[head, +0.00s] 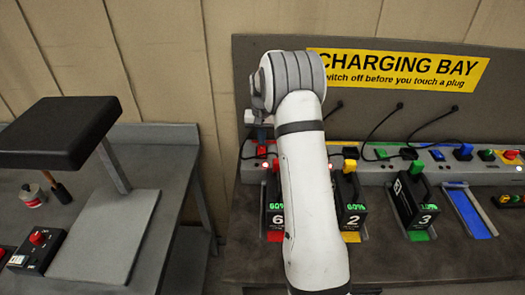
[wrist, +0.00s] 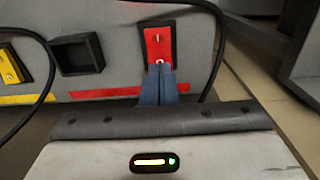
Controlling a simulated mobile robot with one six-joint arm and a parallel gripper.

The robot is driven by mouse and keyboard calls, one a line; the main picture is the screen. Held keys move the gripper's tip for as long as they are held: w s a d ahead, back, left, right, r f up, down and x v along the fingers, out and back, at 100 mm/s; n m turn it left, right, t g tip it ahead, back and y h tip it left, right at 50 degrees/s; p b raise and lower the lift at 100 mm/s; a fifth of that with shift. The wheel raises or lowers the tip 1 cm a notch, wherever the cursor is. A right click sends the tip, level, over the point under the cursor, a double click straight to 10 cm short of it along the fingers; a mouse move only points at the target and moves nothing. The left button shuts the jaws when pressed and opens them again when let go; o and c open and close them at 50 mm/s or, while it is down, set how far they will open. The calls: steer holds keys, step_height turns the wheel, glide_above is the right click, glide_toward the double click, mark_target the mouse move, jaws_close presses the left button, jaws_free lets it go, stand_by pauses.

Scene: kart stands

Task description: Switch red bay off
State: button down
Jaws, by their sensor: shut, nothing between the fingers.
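The red bay's switch (wrist: 159,45) is a red rocker in a black frame, seen in the wrist view. My gripper (wrist: 160,68) is shut and empty, with its blue-grey fingertips at the lower end of the rocker. They overlap it in the picture; I cannot tell whether they press on it. In the head view, my arm hides most of the gripper, and a red patch (head: 262,150) shows beside the arm on the grey strip. The battery marked 6 (head: 275,217) stands on a red pad in front, partly behind my arm.
Batteries 2 (head: 351,213) and 3 (head: 412,200) stand to the right, with black cables above. A blue pad (head: 470,212) is bare. In the wrist view, an empty black socket (wrist: 77,54) and a yellow switch (wrist: 12,65) lie left of the red one. Black cables pass both sides.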

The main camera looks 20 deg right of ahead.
mark_target(262, 148)
steer(key=shift+f+b, duration=0.55)
steer(key=shift+f, duration=0.35)
stand_by(0.4)
steer(key=shift+r+p, duration=2.05)
steer(key=shift+r, duration=1.45)
